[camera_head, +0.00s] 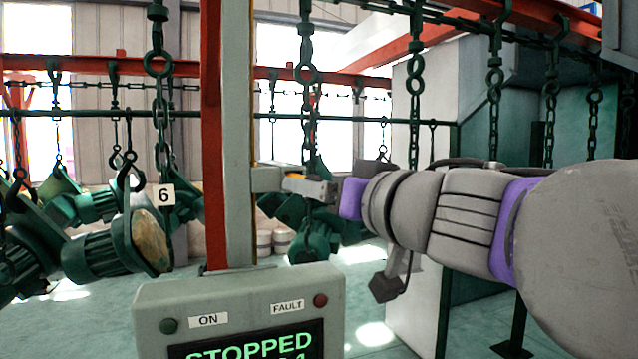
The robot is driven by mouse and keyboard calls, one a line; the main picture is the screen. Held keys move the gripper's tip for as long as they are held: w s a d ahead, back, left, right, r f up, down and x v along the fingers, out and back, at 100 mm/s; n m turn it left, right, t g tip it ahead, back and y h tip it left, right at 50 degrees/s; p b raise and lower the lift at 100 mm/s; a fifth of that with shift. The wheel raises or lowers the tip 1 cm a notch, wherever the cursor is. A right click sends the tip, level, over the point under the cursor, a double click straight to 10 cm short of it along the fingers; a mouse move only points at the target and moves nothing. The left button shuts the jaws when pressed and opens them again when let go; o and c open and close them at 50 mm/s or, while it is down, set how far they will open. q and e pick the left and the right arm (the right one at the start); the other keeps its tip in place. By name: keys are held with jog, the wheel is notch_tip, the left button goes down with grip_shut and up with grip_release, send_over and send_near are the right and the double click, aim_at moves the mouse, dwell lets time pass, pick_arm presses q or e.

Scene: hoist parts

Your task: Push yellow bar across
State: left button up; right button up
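A small yellow piece, which looks like part of the yellow bar (294,176), shows beside a grey box (266,179) on the right side of the grey and red post. Most of the bar is hidden. My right arm reaches in from the right, and its gripper (298,186) is at the yellow piece, close to the grey box. I cannot tell whether the fingers touch the bar or whether they are open or shut. My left gripper is not in view.
A control panel (240,300) in front reads "STOPPED", with ON and FAULT labels. The post (236,130) rises behind it. Green motor parts hang on chains at left, one near a "6" tag (163,195). More chains hang at right before a pale cabinet (405,130).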

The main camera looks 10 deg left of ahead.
grip_shut()
dwell(0.5)
dwell(1.0)
